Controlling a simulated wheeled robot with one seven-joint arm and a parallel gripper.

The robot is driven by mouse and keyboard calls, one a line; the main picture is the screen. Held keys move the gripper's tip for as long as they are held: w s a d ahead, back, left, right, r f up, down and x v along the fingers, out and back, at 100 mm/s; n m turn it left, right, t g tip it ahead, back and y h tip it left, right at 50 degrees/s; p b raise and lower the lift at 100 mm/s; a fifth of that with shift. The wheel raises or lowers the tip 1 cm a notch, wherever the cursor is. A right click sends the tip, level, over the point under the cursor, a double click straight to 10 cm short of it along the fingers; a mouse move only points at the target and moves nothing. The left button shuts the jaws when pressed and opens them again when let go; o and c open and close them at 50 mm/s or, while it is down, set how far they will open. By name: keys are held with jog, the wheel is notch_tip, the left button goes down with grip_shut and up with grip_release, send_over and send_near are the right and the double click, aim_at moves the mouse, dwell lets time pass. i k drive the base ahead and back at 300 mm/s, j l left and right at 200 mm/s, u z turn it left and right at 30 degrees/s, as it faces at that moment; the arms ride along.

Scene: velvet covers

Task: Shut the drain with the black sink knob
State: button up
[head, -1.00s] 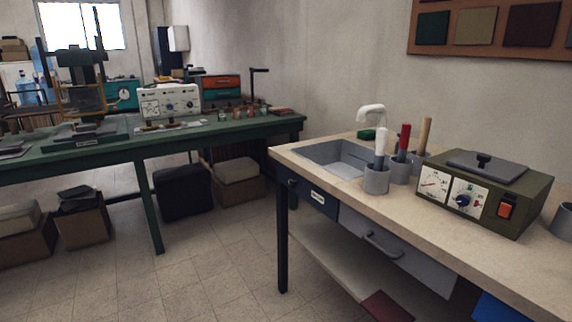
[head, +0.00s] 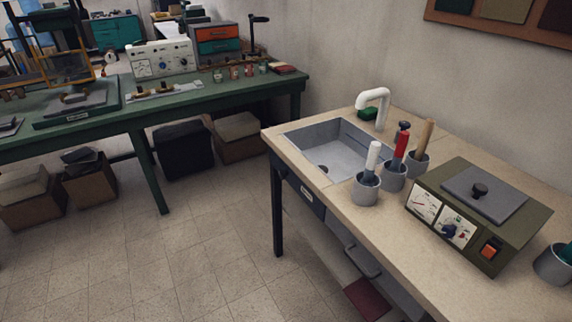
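The grey sink (head: 312,138) is set into the beige counter at its left end. A small dark round drain (head: 323,169) shows in the basin floor near the front; I cannot tell whether it is open or closed. A small black knob (head: 404,128) stands on the counter right of the white faucet (head: 376,97), partly hidden behind a red-handled tool. A dark blue panel with a small label (head: 307,193) is under the sink's front edge; a dark knob there is hard to make out. My gripper is not in view.
Grey cups with white-handled (head: 373,158), red-handled (head: 400,146) and wooden-handled (head: 424,137) tools stand right of the sink. An olive control box (head: 480,215) is further right. A green bench (head: 180,100) stands at the left. The tiled floor before the counter is clear.

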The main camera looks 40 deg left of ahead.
aim_at(281, 174)
jog(key=i+j, duration=0.2)
jog(key=j, duration=0.15)
jog(key=i+j, duration=0.15)
jog(key=j, duration=0.2)
jog(key=i+j, duration=0.2)
jog(key=j, duration=0.15)
jog(key=i+j, duration=0.15)
jog(key=j, duration=0.2)
jog(key=i+j, duration=0.2)
jog(key=j, duration=1.25)
jog(key=i+j, duration=0.1)
jog(key=j, duration=1.15)
jog(key=k+j, duration=0.2)
jog(key=j, duration=0.15)
jog(key=k+j, duration=0.2)
jog(key=j, duration=0.2)
jog(key=k+j, duration=0.2)
jog(key=j, duration=0.15)
